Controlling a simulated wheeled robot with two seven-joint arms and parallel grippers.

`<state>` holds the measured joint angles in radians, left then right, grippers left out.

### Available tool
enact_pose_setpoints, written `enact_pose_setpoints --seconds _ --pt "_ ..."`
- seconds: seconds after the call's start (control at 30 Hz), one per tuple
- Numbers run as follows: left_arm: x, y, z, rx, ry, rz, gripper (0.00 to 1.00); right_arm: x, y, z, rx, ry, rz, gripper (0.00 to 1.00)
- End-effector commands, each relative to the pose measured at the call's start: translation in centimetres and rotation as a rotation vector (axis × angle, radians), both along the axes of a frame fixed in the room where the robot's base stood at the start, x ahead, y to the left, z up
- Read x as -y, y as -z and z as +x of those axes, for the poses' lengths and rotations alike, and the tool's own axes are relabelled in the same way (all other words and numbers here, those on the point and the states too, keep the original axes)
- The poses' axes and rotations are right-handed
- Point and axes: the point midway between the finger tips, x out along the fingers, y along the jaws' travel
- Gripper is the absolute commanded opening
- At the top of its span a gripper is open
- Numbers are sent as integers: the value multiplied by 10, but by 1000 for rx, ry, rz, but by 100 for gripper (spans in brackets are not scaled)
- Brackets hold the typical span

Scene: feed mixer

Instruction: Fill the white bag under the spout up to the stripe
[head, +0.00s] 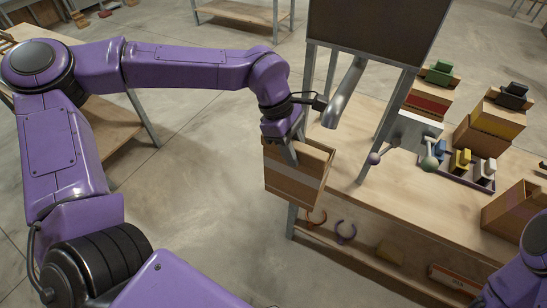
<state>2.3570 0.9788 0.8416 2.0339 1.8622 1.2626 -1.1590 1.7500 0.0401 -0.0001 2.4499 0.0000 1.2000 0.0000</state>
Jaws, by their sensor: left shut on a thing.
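My left gripper (287,150) is shut on the upper wall of a brown, open-topped, box-like container (296,182) with a pale stripe across its side. The container is slightly tilted, at the table's left edge; I cannot tell whether it rests on anything. The grey metal spout (346,92) slopes down from the dark hopper (376,28); its mouth is above and to the right of the container. No plainly white bag shows. The container's inside is mostly hidden, so its fill level cannot be told. My right gripper is out of view; only part of that arm shows at bottom right.
Boxes with green (439,72) and black (513,95) tops stand behind a tray of small coloured pieces. An open brown box (515,213) stands at right.

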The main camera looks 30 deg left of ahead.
Motion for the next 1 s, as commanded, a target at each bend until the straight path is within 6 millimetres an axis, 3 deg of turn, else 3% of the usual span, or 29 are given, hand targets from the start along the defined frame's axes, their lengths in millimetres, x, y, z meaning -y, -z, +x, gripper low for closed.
enact_pose_setpoints --seconds 0.1,0.3,0.9,1.0 --pt "12 1 19 -1 1 1 0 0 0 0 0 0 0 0" --pt "21 0 33 -1 1 -2 0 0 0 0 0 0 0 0" --pt "20 0 33 0 2 -2 0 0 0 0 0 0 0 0" --pt "20 0 33 0 2 -2 0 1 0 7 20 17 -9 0"
